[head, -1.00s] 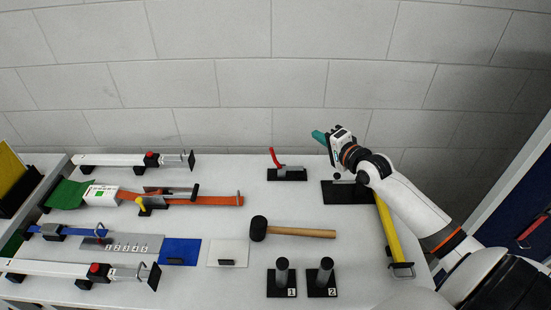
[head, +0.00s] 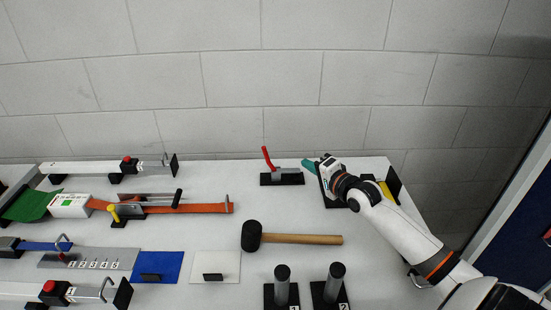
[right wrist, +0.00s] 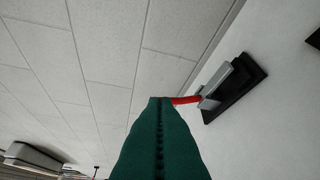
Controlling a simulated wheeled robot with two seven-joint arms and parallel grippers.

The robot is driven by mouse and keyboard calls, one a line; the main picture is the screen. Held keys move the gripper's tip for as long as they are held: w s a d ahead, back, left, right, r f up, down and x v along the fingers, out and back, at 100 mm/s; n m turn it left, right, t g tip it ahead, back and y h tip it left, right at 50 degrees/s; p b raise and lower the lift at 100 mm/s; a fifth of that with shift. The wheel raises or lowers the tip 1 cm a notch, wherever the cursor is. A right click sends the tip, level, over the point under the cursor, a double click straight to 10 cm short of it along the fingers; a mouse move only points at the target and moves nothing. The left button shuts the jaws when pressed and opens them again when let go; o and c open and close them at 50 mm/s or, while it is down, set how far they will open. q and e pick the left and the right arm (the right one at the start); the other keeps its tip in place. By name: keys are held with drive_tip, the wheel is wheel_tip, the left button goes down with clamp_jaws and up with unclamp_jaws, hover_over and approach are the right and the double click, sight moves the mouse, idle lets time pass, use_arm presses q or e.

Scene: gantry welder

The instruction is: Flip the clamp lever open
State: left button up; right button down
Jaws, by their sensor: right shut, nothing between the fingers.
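The clamp has a red lever (head: 267,157) that stands up, leaning slightly left, at the left end of a black base (head: 282,182) with a grey block. My right gripper (head: 307,165), with teal fingers, is shut and empty just right of the clamp, its tips pointing left. In the right wrist view the shut fingers (right wrist: 160,102) hide part of the red lever (right wrist: 186,100); the grey block (right wrist: 219,88) shows beyond. I cannot tell whether the tips touch the clamp. My left gripper is not in view.
A mallet (head: 300,239) lies in front of the clamp. Two black-based posts (head: 282,285) (head: 335,282) stand nearer. An orange strap (head: 190,209) with a yellow-handled fixture (head: 125,212) lies to the left. The block wall (head: 250,80) rises behind the table.

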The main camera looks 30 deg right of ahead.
drive_tip(key=shift+w, duration=0.1)
drive_tip(key=w+a+f, duration=0.1)
drive_tip(key=w, duration=0.5)
drive_tip(key=w+a+f+p, duration=0.1)
drive_tip(key=w+a, duration=0.1)
drive_tip(key=w, duration=0.4)
drive_tip(key=shift+w+f, duration=0.15)
drive_tip(key=shift+f, duration=0.1)
drive_tip(key=shift+a+p, duration=0.1)
drive_tip(key=shift+p, duration=0.2)
